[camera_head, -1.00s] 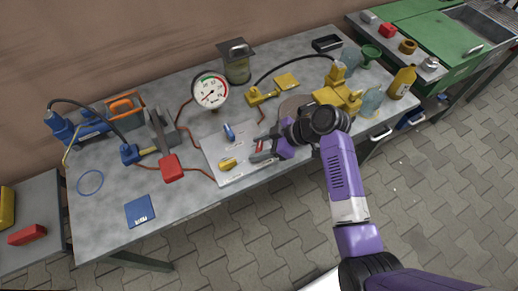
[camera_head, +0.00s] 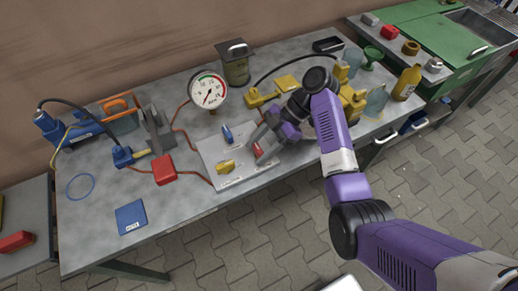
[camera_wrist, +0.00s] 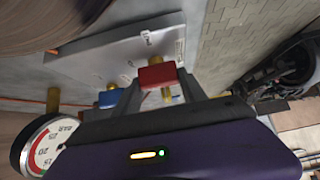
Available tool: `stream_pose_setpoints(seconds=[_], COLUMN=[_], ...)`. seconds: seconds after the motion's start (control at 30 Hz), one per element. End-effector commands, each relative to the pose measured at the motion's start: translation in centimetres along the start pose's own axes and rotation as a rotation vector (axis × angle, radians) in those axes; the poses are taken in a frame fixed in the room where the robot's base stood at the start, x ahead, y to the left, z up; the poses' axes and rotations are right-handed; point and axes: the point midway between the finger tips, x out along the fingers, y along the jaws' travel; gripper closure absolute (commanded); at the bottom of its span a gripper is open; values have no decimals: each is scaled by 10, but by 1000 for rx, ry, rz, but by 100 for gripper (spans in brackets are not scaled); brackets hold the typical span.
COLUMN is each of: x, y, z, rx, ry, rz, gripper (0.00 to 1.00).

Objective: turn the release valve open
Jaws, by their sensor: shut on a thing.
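A pale valve panel (camera_head: 226,163) lies on the grey workbench and carries small blue, yellow and red valve handles. The blue handle (camera_head: 227,134) is at its back, the yellow handle (camera_head: 225,167) at its front left, and the red handle (camera_head: 259,151) at its right. My gripper (camera_head: 261,148) reaches in from the right and is shut on the red handle. In the wrist view, the red handle (camera_wrist: 157,76) sits between both fingers above a brass stem, with the blue handle (camera_wrist: 108,98) beyond one finger. Panel labels are too small to read.
A round pressure gauge (camera_head: 208,91) stands behind the panel, with its needle in the lower part of the dial. A red box (camera_head: 164,170) and hoses lie left. Yellow tools (camera_head: 352,100) and bottles stand right. The bench front is mostly clear.

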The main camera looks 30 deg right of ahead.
Motion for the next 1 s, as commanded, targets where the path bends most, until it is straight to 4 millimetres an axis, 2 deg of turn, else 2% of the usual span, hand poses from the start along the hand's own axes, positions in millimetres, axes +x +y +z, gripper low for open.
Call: stream_pose_setpoints(seconds=[0.5,0.53,0.6,0.63,1.0], x=[1,1,1,1,-4], y=[0,0,0,0,0], z=[0,0,0,0,0], rx=[-12,-12,-12,-12,-11], ry=[-1,-1,-1,-1,0], rz=[-13,-13,-13,-13,-11], gripper=[91,45,31,29,29])
